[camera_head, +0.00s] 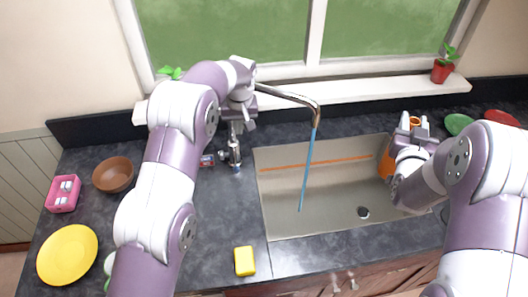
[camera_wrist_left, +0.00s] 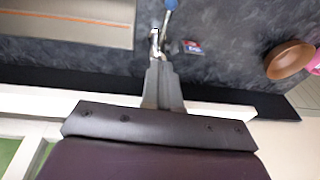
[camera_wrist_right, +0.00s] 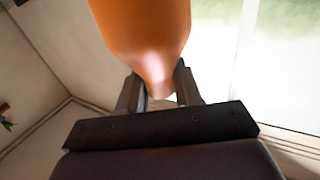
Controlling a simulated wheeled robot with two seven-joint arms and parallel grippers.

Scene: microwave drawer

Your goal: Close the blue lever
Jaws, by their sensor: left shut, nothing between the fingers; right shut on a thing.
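The chrome tap fitting (camera_head: 234,152) stands left of the sink, with a small blue lever tip (camera_head: 237,168) at its near end. The blue lever also shows at the top edge of the left wrist view (camera_wrist_left: 171,4). A blue stream of water (camera_head: 307,168) runs from the spout (camera_head: 300,101) into the sink. My left gripper (camera_head: 236,131) is shut and empty, just behind the fitting; its fingers point towards it in the left wrist view (camera_wrist_left: 158,62). I cannot tell whether they touch. My right gripper (camera_head: 411,128) is shut on an orange bottle-like thing (camera_wrist_right: 142,28).
The sink (camera_head: 330,210) lies right of the fitting, with the orange thing (camera_head: 386,163) over its right side. A small red and blue label (camera_head: 207,160) is left of the fitting. A brown bowl (camera_head: 113,175), yellow plate (camera_head: 67,254) and yellow sponge (camera_head: 245,261) sit on the counter.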

